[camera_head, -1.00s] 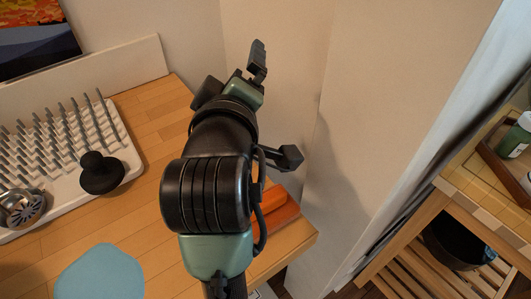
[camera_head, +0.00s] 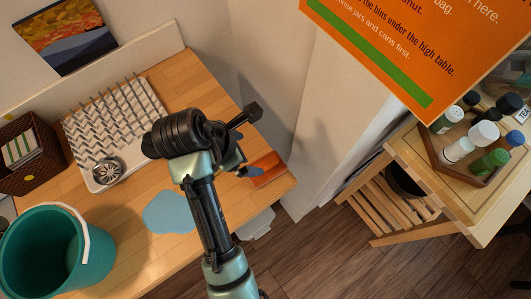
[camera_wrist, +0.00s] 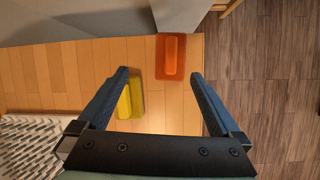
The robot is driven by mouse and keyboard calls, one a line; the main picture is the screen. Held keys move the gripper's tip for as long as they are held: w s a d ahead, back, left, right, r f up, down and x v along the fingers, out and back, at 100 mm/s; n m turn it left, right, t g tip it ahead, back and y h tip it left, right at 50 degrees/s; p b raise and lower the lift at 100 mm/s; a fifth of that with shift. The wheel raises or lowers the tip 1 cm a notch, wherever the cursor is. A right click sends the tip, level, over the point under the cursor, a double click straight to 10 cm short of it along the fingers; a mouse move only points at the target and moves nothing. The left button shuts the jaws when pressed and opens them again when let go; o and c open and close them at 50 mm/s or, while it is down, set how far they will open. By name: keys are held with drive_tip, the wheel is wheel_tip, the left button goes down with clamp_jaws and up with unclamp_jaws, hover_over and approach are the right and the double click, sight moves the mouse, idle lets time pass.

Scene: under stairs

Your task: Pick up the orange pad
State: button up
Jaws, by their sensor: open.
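The orange pad (camera_head: 270,169) lies at the right end of the wooden counter, near its corner. In the wrist view, the orange pad (camera_wrist: 162,72) has a lighter raised strip along its middle and lies at the counter's edge, ahead of the fingertips. My gripper (camera_wrist: 160,76) is open and empty above the counter, its two fingers apart. A yellow pad (camera_wrist: 136,95) lies nearer, beside and partly behind the left finger. In the head view my arm hides most of the gripper and the yellow pad.
A white drying rack (camera_head: 106,125), a blue cloth (camera_head: 168,212), a teal bucket (camera_head: 58,252) and a dark basket (camera_head: 28,152) occupy the left. A wall stands close behind the pad. At right, a wooden stand (camera_head: 407,150) carries a tray of bottles.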

sight(263, 165)
drive_tip(key=shift+n+g, duration=0.4)
drive_tip(key=shift+n, duration=0.1)
drive_tip(key=f, duration=0.2)
drive_tip(key=d+f, duration=0.1)
drive_tip(key=d+f+p, duration=0.1)
drive_tip(key=f, duration=0.1)
drive_tip(key=shift+s+d+f, duration=0.15)
drive_tip(key=shift+d+f, duration=0.05)
drive_tip(key=shift+f, duration=0.15)
drive_tip(key=shift+p+x, duration=0.55)
drive_tip(key=shift+x, duration=2.6)
drive_tip(key=c, duration=1.2)
wheel_tip(263, 165, up, 10)
drive_tip(key=shift+a+r+b, duration=0.1)
drive_tip(key=shift+b, duration=0.25)
